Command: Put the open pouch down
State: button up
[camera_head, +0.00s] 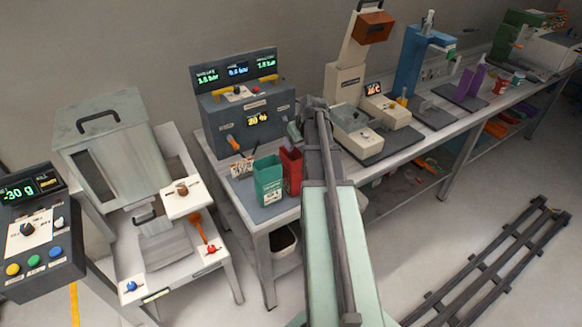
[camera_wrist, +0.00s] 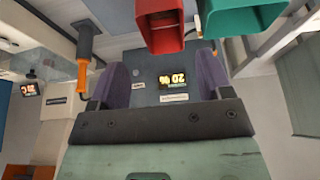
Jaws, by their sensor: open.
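A green open-topped pouch (camera_head: 268,182) stands upright on the grey bench, with a red open-topped pouch (camera_head: 291,168) close behind it on the right. In the wrist view the red pouch (camera_wrist: 160,27) is just beyond the fingertips, and the green pouch (camera_wrist: 243,18) is at the top right. My gripper (camera_wrist: 161,66) is open, with its two purple fingers apart and nothing between them. In the head view my arm hides most of the gripper and the right edge of the red pouch.
A dark control box (camera_head: 240,115) with lit displays stands behind the pouches. A small labelled box (camera_head: 242,169) is to their left. A weighing machine (camera_head: 350,110) stands to the right of my arm. A hopper machine (camera_head: 112,150) stands on a separate table at left.

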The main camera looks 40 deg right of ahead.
aim_at(292, 154)
jog(key=b+x, duration=0.2)
jog(key=x, duration=0.2)
jog(key=shift+f+b, duration=0.2)
jog(key=shift+b, duration=0.1)
jog(key=shift+a+r, duration=0.1)
jog(key=b+x, duration=0.4)
jog(key=x, duration=0.1)
jog(key=shift+w+b, duration=0.15)
jog(key=shift+b, duration=0.2)
jog(key=shift+r, duration=0.1)
jog(key=c, duration=0.5)
